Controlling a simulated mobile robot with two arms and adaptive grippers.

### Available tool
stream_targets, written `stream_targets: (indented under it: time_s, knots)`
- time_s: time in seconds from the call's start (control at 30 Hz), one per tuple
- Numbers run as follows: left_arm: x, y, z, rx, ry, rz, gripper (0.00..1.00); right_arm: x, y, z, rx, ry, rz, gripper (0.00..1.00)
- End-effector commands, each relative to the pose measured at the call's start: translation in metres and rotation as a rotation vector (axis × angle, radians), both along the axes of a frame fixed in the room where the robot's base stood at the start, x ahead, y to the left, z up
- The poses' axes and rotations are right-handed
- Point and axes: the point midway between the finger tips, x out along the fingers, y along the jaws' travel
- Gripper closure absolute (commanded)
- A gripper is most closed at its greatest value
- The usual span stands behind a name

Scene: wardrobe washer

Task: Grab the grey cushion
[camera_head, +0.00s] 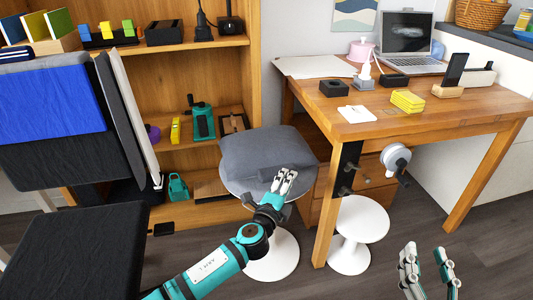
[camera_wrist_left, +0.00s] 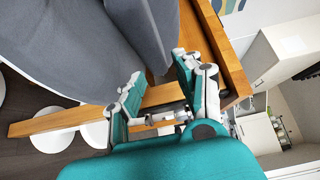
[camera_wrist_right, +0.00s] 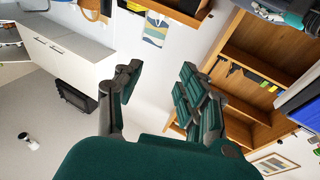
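The grey cushion (camera_head: 262,152) lies on a round white stool (camera_head: 272,258) in front of the shelf, left of the desk. My left gripper (camera_head: 286,181) is at the cushion's front right edge. In the left wrist view, the left gripper (camera_wrist_left: 162,88) has its fingers apart, and a corner of the grey cushion (camera_wrist_left: 105,45) reaches toward the gap between them. I cannot tell whether the fingers touch it. My right gripper (camera_head: 429,262) is open and empty at the lower right, far from the cushion. It also shows open in the right wrist view (camera_wrist_right: 158,84).
A wooden desk (camera_head: 440,115) with a laptop (camera_head: 407,38) and small items stands right of the cushion. A second white stool (camera_head: 360,220) stands by the desk leg. A wooden shelf (camera_head: 255,85) is behind, and a black chair seat (camera_head: 75,245) is at lower left.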

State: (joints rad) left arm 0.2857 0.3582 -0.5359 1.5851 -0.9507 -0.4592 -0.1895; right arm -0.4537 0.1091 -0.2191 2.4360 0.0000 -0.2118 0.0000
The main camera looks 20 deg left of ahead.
Motion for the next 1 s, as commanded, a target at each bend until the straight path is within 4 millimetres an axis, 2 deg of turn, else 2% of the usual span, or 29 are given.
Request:
stream_targets:
  time_s: [0.4, 0.73, 0.9, 1.0]
  knots:
    - [0.045, 0.002, -0.005, 0.001, 0.001, 0.002, 0.65, -0.02, 0.003, 0.054, 0.091, -0.331, 0.02, 0.6]
    - [0.05, 0.003, -0.006, 0.002, 0.005, 0.004, 0.65, -0.024, 0.003, 0.061, 0.103, -0.371, 0.021, 0.6]
    - [0.05, 0.003, -0.006, 0.002, 0.005, 0.005, 0.89, -0.023, 0.003, 0.061, 0.103, -0.37, 0.021, 0.6]
    - [0.05, 0.004, -0.006, 0.002, 0.005, 0.005, 1.0, -0.023, 0.003, 0.061, 0.103, -0.37, 0.021, 0.6]
